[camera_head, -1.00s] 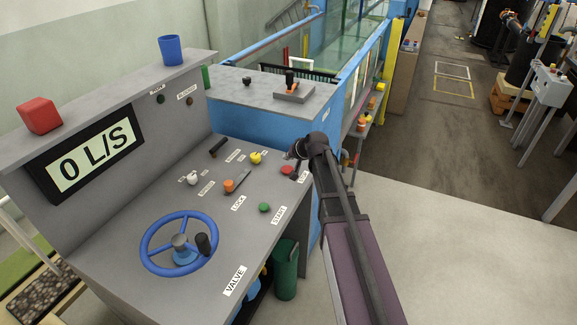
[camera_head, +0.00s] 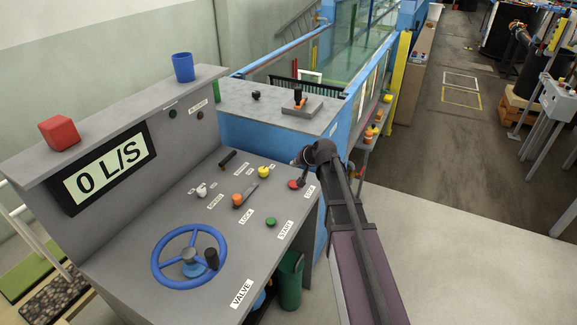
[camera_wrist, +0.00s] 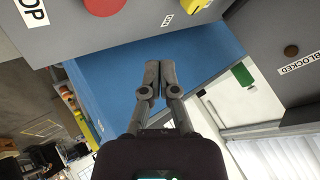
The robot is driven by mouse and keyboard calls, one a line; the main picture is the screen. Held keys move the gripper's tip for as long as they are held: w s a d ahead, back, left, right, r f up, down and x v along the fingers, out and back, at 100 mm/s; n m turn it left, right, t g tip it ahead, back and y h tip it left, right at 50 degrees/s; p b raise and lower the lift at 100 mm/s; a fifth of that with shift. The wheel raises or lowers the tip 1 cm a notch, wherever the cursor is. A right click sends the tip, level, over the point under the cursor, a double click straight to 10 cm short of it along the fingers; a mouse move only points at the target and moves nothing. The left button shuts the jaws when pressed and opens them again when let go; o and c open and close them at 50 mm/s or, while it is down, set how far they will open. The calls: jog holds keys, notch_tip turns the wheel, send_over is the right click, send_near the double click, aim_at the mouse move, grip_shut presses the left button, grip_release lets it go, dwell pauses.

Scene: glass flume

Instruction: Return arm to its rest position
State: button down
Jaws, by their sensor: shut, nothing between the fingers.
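My arm reaches up from the lower right of the head view to the right edge of the grey control console (camera_head: 120,235). My gripper (camera_wrist: 159,68) shows in the wrist view with its two fingers together and nothing between them. In the head view the wrist end is beside the red stop button (camera_head: 296,184), and the fingers are hard to make out. In the wrist view the red button (camera_wrist: 103,5) is at the top, apart from the fingertips. The blue flume side (camera_wrist: 150,75) lies behind the fingers.
The console carries a blue valve wheel (camera_head: 189,256), a green start button (camera_head: 271,222), a yellow knob (camera_head: 264,171) and an orange knob (camera_head: 238,200). A red cube (camera_head: 59,132) and a blue cup (camera_head: 183,67) stand on its ledge. Pale floor (camera_head: 460,240) is clear at right.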

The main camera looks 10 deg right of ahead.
jog(key=s+f+g, duration=0.1)
jog(key=s, duration=0.3)
jog(key=s+a+f+n+g+h, duration=0.1)
jog(key=s, duration=0.3)
jog(key=s+f+g, duration=0.1)
jog(key=s, duration=0.4)
jog(key=shift+a+f+n+g, duration=0.3)
jog(key=shift+a+n, duration=0.1)
jog(key=s+d+f+n+g+h, duration=0.1)
jog(key=s+d+f+g+h, duration=0.1)
jog(key=s, duration=1.3)
jog(key=shift+s+g+h, duration=0.4)
jog(key=shift+g+h, duration=0.4)
jog(key=shift+g, duration=0.4)
jog(key=shift+a, duration=0.1)
